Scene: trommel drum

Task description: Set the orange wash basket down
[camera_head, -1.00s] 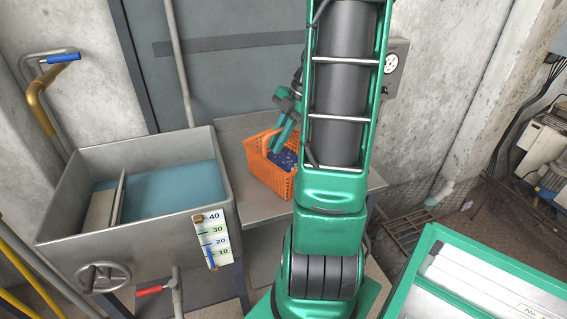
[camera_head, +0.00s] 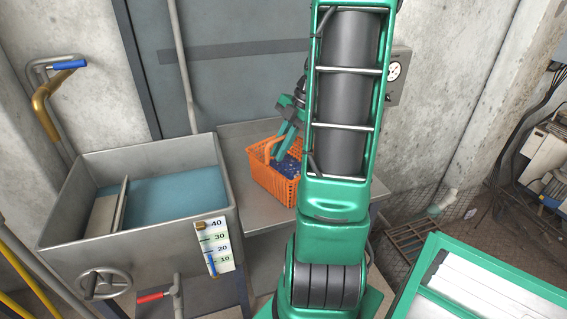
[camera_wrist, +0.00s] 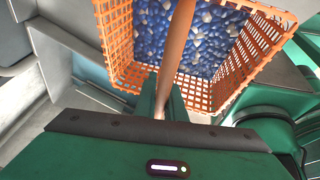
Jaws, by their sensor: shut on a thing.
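The orange wash basket (camera_head: 276,186) is a lattice basket with blue and pale pieces inside. In the head view it is at or just above the grey metal table (camera_head: 257,222) right of the water tank; I cannot tell whether its base touches. My gripper (camera_head: 283,150) is shut on the basket's handle, coming in from above. In the wrist view the basket (camera_wrist: 135,72) fills the upper part, its handle running down between the fingers of my gripper (camera_wrist: 163,108). My arm hides the right part of the table.
A grey tank (camera_head: 225,190) with water and a level scale (camera_head: 215,245) stands left of the basket. A wall with a grey panel (camera_head: 235,70) is close behind. A pressure gauge (camera_head: 394,71) hangs at the right. A green-framed unit (camera_head: 470,285) is at lower right.

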